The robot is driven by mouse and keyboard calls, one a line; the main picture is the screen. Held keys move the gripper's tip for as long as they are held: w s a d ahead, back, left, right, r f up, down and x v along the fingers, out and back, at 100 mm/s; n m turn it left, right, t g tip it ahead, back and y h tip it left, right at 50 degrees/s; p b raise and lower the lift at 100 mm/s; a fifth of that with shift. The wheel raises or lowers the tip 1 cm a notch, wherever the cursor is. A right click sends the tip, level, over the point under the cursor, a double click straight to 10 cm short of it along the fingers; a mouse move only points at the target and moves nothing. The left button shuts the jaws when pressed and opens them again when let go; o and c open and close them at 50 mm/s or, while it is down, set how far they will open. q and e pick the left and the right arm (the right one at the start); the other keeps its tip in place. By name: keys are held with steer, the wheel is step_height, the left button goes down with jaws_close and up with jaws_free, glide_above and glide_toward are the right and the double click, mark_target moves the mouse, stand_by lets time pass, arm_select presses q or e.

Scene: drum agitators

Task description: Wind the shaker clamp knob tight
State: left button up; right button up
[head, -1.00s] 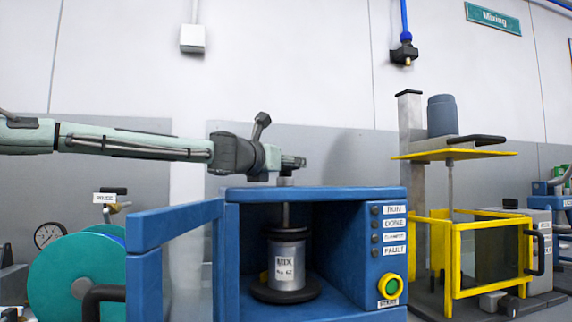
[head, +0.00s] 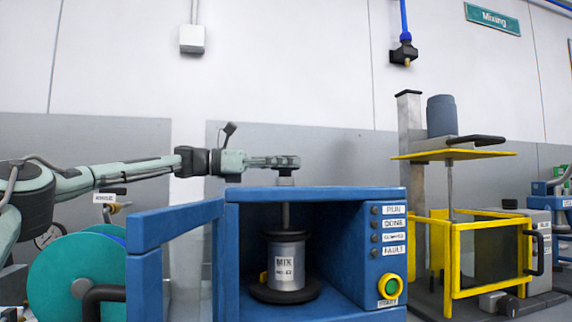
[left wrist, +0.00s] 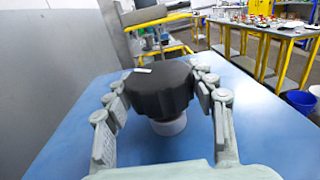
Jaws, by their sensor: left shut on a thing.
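The shaker is a blue open-fronted box (head: 315,194) with its door swung out to the left. The clamp knob is a dark, lobed knob (left wrist: 160,88) on a pale collar above the blue top, with a small white mark on it. My left gripper (head: 286,162) is over the top of the shaker; in the left wrist view its fingers (left wrist: 162,92) lie on both sides of the knob, shut on it. Inside the box, a grey can labelled MIX (head: 286,265) stands on a dark round plate under the clamp shaft (head: 285,215). My right gripper is out of view.
The shaker's right panel has RUN, DONE and FAULT labels and a green button with a yellow ring (head: 390,287). A yellow-framed mixer (head: 487,255) stands to the right. A teal drum (head: 75,278) is at the lower left.

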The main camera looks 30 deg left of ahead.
arm_select(q)
steer(key=shift+m+g+h, duration=0.7)
steer(key=shift+g, duration=0.2)
steer(key=shift+r+g+h, duration=0.1)
steer(key=shift+g+h, duration=0.2)
steer(key=o, duration=1.2)
steer(key=shift+d+m, duration=0.1)
steer(key=shift+m, duration=0.2)
steer(key=v, duration=1.2)
